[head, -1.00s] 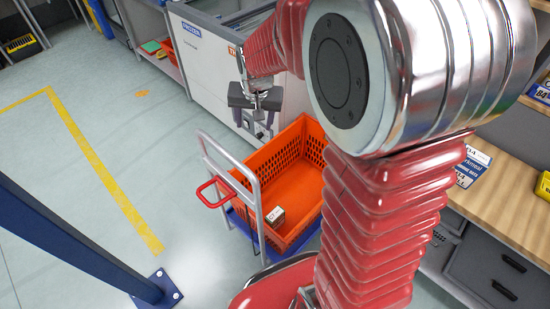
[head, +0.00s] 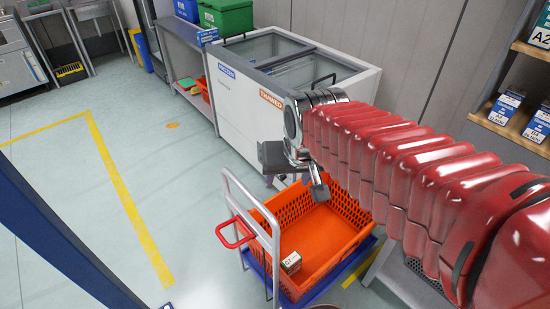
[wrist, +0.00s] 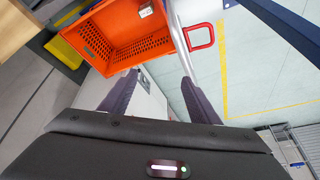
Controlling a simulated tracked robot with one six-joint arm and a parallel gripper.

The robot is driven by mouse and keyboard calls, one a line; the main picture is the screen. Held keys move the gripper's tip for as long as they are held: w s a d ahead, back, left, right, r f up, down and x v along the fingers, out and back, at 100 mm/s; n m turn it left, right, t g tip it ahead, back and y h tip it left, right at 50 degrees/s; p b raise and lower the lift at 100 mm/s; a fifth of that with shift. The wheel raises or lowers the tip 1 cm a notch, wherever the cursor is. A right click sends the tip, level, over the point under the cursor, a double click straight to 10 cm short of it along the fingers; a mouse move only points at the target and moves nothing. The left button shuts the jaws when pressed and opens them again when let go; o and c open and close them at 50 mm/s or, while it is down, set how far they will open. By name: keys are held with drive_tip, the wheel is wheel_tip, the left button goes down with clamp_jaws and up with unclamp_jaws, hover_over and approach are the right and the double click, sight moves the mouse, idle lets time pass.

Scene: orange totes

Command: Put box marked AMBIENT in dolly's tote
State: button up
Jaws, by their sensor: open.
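The orange tote (head: 322,232) sits on a blue dolly (head: 347,262) with a grey handle frame; it also shows upside down in the wrist view (wrist: 122,38). A small box (head: 291,263) with a pale label lies inside, at the near left end of its floor. The box shows in the wrist view too (wrist: 146,11); its marking is too small to read. My gripper (head: 295,172) is open and empty above the far left part of the tote, apart from the box. In the wrist view its two purple fingers (wrist: 156,88) stand apart with nothing between them.
A white chest freezer (head: 265,110) stands behind the tote. A red-handled grey frame (head: 235,232) rises at the dolly's left end. Shelves with blue-and-white boxes (head: 506,106) are at the right. A blue post crosses the lower left. Floor left of the dolly is clear.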

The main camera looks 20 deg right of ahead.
drive_tip(key=s+a+r+n, duration=0.1)
drive_tip(key=s+n, duration=0.1)
drive_tip(key=s, duration=0.7)
drive_tip(key=shift+s+r+t, duration=0.15)
drive_tip(key=shift+r+t, duration=0.05)
drive_tip(key=shift+t, duration=0.2)
